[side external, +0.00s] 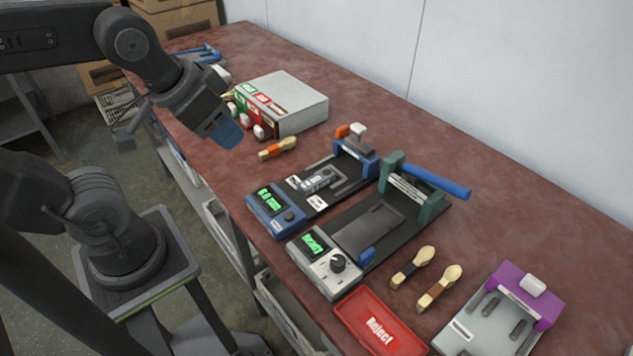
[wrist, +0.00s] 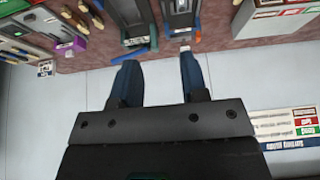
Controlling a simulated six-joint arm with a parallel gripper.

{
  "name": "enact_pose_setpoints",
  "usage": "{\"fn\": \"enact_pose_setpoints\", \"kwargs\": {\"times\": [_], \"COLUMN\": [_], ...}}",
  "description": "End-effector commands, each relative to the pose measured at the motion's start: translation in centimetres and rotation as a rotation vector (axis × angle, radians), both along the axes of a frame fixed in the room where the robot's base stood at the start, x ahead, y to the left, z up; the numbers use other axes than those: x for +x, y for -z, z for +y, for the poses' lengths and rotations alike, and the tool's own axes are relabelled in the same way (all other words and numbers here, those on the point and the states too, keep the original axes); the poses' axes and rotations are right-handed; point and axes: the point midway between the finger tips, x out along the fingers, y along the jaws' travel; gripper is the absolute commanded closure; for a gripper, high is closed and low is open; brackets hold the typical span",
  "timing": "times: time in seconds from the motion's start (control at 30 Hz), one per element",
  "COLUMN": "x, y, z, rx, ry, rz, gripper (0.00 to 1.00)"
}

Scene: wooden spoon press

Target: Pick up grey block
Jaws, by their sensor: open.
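My gripper (side external: 222,133) hangs above the table's near edge at upper left in the side external view, in front of the white box. In the wrist view my gripper (wrist: 157,62) has its two blue fingers spread apart with nothing between them. A small grey piece (side external: 319,180) lies on the bed of the blue-ended press (side external: 273,212), well to the right of and below my gripper. A dark grey plate (side external: 372,229) lies on the teal press. I cannot tell which grey part is the block named in the task.
A white box (side external: 297,107) with colored labels stands behind my gripper. A wooden spoon (side external: 277,149) lies on the table (side external: 480,165) between it and the presses. The teal press (side external: 432,208) has a raised blue handle. A red reject tray (side external: 345,309) and a purple-ended fixture (side external: 549,308) stand at right.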

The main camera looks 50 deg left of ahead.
Motion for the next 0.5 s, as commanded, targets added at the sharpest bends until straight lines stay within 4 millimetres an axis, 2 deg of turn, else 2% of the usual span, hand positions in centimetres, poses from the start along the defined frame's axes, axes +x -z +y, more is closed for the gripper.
{"fn": "enact_pose_setpoints", "kwargs": {"times": [0.17, 0.27, 0.37, 0.5], "x": [0.1, 0.9, 2.8, 6.9], "y": [0.0, -0.1, -0.1, 0.5], "z": [0.0, 0.1, 0.4, 1.0], "rx": [0.000, 0.003, 0.006, 0.012], "ry": [0.000, -0.001, -0.004, -0.005], "rz": [0.002, 0.021, 0.065, 0.151], "gripper": [0.60, 0.60, 0.60, 0.60]}}
